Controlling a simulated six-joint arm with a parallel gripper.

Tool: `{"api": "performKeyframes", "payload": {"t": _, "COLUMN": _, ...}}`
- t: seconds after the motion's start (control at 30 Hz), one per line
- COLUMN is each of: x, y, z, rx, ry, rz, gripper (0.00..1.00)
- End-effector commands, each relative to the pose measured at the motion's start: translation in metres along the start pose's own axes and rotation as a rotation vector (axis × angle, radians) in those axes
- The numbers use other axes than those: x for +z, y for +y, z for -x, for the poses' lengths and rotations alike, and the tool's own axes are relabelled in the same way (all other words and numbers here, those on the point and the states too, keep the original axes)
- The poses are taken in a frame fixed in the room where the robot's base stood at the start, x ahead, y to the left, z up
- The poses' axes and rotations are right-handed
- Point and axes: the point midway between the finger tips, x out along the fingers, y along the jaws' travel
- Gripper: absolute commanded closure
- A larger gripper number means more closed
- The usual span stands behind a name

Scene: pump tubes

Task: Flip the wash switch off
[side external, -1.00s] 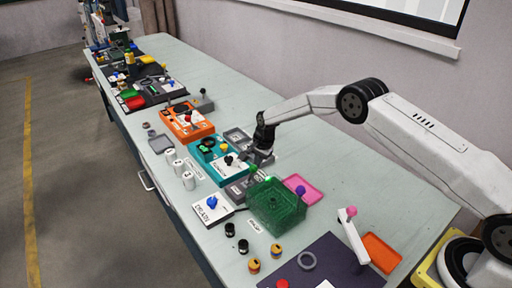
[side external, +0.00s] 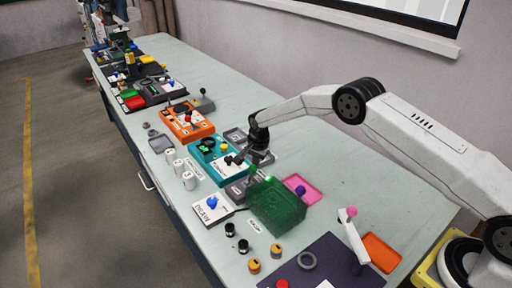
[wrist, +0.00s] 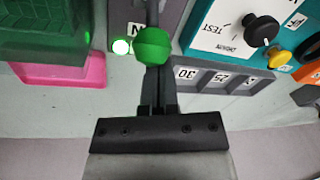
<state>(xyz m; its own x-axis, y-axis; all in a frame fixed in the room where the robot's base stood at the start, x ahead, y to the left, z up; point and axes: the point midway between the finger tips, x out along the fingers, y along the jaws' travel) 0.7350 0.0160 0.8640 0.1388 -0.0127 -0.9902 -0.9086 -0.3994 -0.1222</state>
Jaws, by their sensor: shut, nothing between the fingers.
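In the wrist view a lever switch with a green ball knob (wrist: 153,46) stands on a grey panel (wrist: 172,14). A green light (wrist: 121,46) is lit beside it. A label ending in "N" is partly hidden behind the knob, and I cannot read the word wash. My gripper (wrist: 156,72) is shut and empty, its fingertips right at the knob; I cannot tell whether they touch. In the side view my gripper (side external: 257,163) is low over the grey switch box (side external: 237,190), and the knob cannot be made out there.
A green crate (side external: 277,206) and a pink tray (side external: 312,194) stand on one side of the switch. A teal box (side external: 213,160) with a black knob and yellow button stands on the other. A numbered grey tray (wrist: 219,80) lies close to the fingers.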

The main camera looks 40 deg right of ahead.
Motion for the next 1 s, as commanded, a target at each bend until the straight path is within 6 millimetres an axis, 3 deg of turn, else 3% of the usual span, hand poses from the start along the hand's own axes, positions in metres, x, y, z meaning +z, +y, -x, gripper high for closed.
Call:
{"api": "performKeyframes", "payload": {"t": 0.37, "x": 0.010, "y": -0.005, "z": 0.005, "rx": 0.049, "ry": 0.113, "rz": 0.022, "gripper": 1.00}}
{"api": "performKeyframes", "payload": {"t": 1.0, "x": 0.042, "y": -0.019, "z": 0.012, "rx": 0.220, "ry": 0.507, "rz": 0.081, "gripper": 1.00}}
